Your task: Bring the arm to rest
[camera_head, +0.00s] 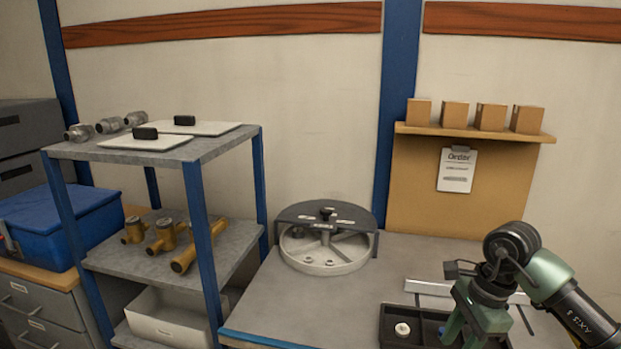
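My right arm (545,275) comes in from the lower right, green and black, over the right side of the grey workbench (378,275). Its gripper (470,328) points down over a black tray (388,340). The green finger parts show, but the fingertips are cut off or hidden, so I cannot tell whether it is open or holds anything. My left gripper does not show. A small white round part (402,329) lies in the tray, left of the gripper.
A round testbench fixture (326,240) stands at the bench's back left. A blue-post shelf (203,250) holds brass meter bodies (167,237), grey fittings (109,125) and white plates (190,128). Small boxes (455,114) line a wall ledge. A pale metal bar (428,287) lies behind the tray. The bench's middle is clear.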

